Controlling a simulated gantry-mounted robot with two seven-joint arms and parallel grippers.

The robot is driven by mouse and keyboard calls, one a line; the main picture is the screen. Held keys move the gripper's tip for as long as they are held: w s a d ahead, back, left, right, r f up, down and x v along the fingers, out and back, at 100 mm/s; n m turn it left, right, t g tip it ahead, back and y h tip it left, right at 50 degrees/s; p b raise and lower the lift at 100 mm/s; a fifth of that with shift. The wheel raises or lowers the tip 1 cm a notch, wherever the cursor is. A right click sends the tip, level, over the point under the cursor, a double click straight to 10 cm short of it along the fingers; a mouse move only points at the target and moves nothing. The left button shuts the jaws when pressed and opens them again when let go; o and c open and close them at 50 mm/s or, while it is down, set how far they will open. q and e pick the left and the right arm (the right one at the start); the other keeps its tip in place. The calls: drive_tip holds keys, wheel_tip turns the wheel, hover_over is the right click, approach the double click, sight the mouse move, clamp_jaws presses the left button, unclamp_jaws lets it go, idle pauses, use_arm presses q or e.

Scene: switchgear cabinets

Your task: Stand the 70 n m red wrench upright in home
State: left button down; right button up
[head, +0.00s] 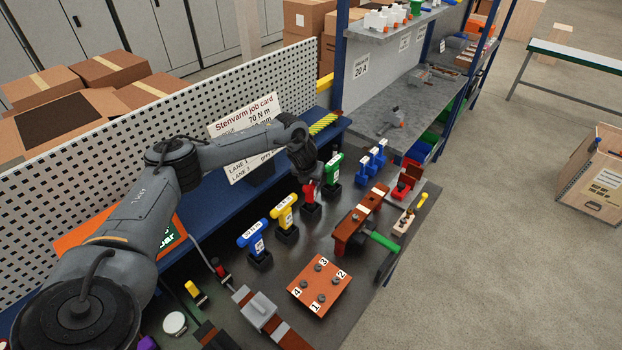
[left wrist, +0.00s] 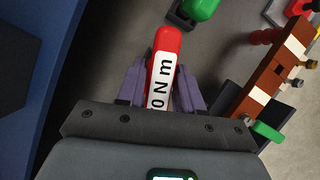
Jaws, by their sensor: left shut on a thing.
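The red wrench (head: 309,193) stands upright between the yellow and green ones in the head view. Its lower end is at a black holder block (head: 311,211); I cannot tell how deep it sits. My left gripper (head: 307,176) is above it, shut on its top. In the left wrist view the red wrench (left wrist: 167,42) shows its red end and a white label reading "0 N m" between the two fingers of the left gripper (left wrist: 163,88). The fingers hide part of it. My right gripper is not in view.
A yellow wrench (head: 285,213), a blue wrench (head: 254,239) and a green wrench (head: 332,168) stand in black holders alongside. An orange numbered plate (head: 319,285) and a brown bracket (head: 355,226) lie in front. A job card (head: 247,115) and perforated panel (head: 80,170) are behind.

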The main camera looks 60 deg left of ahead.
use_arm(q)
drive_tip(key=shift+f, duration=0.6)
idle(0.4)
drive_tip(key=c, duration=0.7)
unclamp_jaws()
drive_tip(key=shift+o, duration=0.2)
drive_tip(key=shift+b, duration=0.3)
drive_tip(key=v, duration=0.9)
drive_tip(key=shift+r, duration=0.25)
drive_tip(key=shift+s+d+r, duration=0.25)
drive_tip(key=shift+r, duration=0.3)
